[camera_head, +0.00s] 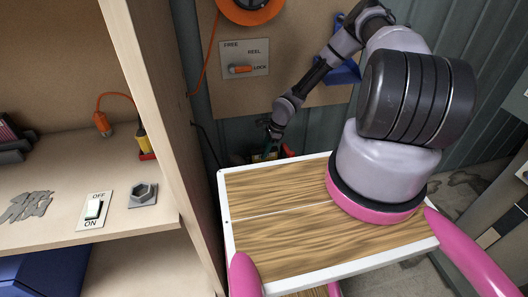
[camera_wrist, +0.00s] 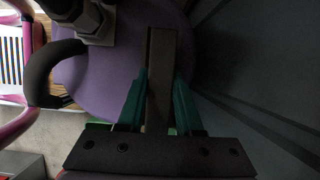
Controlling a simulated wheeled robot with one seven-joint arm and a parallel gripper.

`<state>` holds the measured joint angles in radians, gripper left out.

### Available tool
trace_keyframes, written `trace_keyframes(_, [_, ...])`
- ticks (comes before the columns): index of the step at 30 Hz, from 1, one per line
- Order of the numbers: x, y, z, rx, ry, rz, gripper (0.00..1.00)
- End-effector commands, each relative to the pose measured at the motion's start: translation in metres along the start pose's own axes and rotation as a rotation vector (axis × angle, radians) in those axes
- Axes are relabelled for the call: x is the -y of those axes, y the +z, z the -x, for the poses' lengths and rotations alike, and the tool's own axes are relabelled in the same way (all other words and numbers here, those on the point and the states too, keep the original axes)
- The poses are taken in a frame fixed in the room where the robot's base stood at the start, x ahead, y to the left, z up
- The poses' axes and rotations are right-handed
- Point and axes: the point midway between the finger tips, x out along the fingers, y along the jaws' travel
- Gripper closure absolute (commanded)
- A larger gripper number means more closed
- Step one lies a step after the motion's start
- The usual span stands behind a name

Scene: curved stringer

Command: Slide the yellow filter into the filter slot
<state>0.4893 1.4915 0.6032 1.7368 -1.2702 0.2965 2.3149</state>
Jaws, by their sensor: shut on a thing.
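My gripper (camera_head: 270,141) hangs low behind the far edge of the wood-topped surface, beside the grey corrugated wall. In the wrist view its two teal fingers (camera_wrist: 160,100) are closed on the sides of a dark, straight, bar-like thing (camera_wrist: 162,65). I cannot tell from its shaded colour whether this is the yellow filter. In the head view a small yellow patch (camera_head: 259,157) shows just below the fingertips, partly hidden by the surface's edge. I cannot make out the filter slot in either view.
A red thing (camera_head: 288,151) stands just right of the gripper. A wooden shelf unit (camera_head: 158,100) rises at the left, with a switch (camera_head: 94,208) and a yellow-and-red tool (camera_head: 145,145).

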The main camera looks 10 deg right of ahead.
Motion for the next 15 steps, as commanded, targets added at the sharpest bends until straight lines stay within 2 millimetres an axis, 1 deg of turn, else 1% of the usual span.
trace_keyframes(4, [-0.0002, -0.0004, -0.0016, 0.000, 0.001, 0.000, 1.00])
trace_keyframes(5, [-0.0002, -0.0005, -0.0016, 0.000, 0.000, 0.000, 0.58])
trace_keyframes(6, [-0.0002, -0.0005, -0.0015, 0.000, 0.000, 0.000, 0.43])
trace_keyframes(7, [-0.0002, -0.0004, -0.0014, 0.000, 0.000, 0.000, 0.36])
trace_keyframes(15, [-0.0004, -0.0004, -0.0012, 0.000, 0.001, 0.000, 0.36])
